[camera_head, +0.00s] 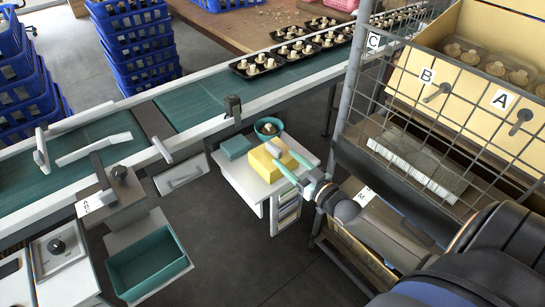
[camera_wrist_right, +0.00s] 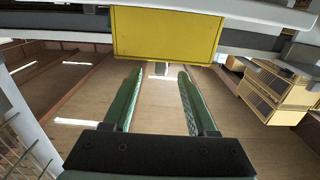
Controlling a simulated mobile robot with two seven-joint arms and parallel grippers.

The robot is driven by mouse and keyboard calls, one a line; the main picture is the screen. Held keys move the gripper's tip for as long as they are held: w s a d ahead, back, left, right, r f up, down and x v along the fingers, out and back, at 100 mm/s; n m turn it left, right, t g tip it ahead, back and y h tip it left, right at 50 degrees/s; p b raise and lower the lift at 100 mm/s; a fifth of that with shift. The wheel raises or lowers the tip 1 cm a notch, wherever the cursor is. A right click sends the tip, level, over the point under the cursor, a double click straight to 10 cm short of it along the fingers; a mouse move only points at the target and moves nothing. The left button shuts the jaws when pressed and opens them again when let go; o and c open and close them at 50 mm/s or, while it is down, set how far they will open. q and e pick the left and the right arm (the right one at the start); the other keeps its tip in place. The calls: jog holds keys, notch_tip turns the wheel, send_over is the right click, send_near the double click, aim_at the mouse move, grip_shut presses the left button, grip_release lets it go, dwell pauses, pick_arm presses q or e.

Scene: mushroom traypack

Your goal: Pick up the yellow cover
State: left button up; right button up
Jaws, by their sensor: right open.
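The yellow cover (camera_head: 259,166) is a box-like block on a small white table (camera_head: 236,183) below the conveyor. My right gripper (camera_head: 274,157) reaches in from the right, and in the head view its fingertips overlap the cover's right part. In the right wrist view the gripper (camera_wrist_right: 159,74) has its two green fingers apart with nothing between them. The yellow cover (camera_wrist_right: 166,34) lies just beyond the fingertips there, with a gap that I cannot measure. My left gripper is not in view.
A teal bowl (camera_head: 268,126) and a teal box (camera_head: 235,147) share the small table. The conveyor (camera_head: 205,105) runs behind it with black mushroom trays at its far end. A wire-mesh rack (camera_head: 440,95) stands close on the right. A teal bin (camera_head: 150,266) is at lower left.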

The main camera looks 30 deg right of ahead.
aim_at(273, 146)
jog(key=shift+w+a+r+b, duration=0.1)
jog(key=shift+w+a+b, duration=0.1)
jog(key=shift+w, duration=1.5)
jog(key=shift+w+a+r+b, duration=0.1)
jog(key=shift+w+a+b, duration=0.1)
jog(key=shift+w, duration=1.45)
grip_shut()
